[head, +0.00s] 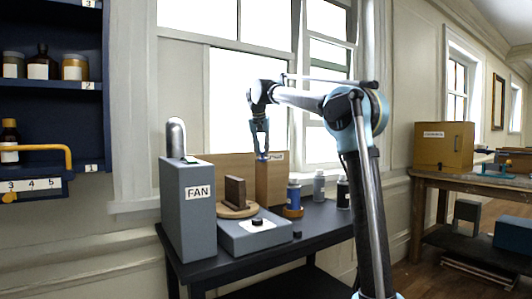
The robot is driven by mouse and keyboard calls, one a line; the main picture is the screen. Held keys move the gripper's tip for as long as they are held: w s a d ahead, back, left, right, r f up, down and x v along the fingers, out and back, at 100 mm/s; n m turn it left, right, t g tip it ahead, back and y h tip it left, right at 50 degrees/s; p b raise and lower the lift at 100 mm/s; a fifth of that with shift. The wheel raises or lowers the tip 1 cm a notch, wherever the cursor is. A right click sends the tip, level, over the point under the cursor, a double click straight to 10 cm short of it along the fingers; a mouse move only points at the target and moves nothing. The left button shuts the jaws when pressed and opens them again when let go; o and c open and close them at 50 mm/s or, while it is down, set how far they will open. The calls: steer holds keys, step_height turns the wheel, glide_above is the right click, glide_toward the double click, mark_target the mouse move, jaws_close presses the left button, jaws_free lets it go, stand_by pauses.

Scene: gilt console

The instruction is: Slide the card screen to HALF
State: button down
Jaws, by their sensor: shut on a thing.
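A tan upright card panel (272,184), which looks like the card screen, stands at the back of the dark table. A small label near its top edge is too small to read. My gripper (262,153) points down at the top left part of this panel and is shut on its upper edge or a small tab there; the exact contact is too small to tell. A wider brown board (226,168) stands to the left. I cannot read any HALF mark.
A grey box marked FAN (186,212) stands at the table's left. A brown block on a round wooden base (235,193) and a low grey box with a black knob (256,232) stand in front. Several bottles, including a blue one (293,195), stand to the right.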

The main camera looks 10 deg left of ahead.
steer(key=c, duration=1.4)
jaws_free()
steer(key=v, duration=1.1)
steer(key=shift+r, duration=0.4)
steer(key=shift+s+d, duration=0.1)
steer(key=shift+s, duration=0.05)
steer(key=s+d+f+g, duration=0.1)
steer(key=s+d+f, duration=0.7)
steer(key=d+f, duration=0.3)
steer(key=s+d+f, duration=0.8)
steer(key=s+d, duration=0.1)
steer(key=d, duration=0.3)
steer(key=s+d+f, duration=0.3)
steer(key=s+f, duration=0.5)
steer(key=f, duration=0.3)
steer(key=s+d+f+n, duration=0.1)
steer(key=s+d+f, duration=0.2)
steer(key=s+f, duration=0.5)
steer(key=s+d+f+g, duration=0.1)
steer(key=s+d+f, duration=0.3)
steer(key=s+f, duration=0.4)
step_height(320, 180, down, 7)
steer(key=shift+s+f+y, duration=0.1)
steer(key=shift+s+y, duration=0.2)
steer(key=shift+s, duration=0.05)
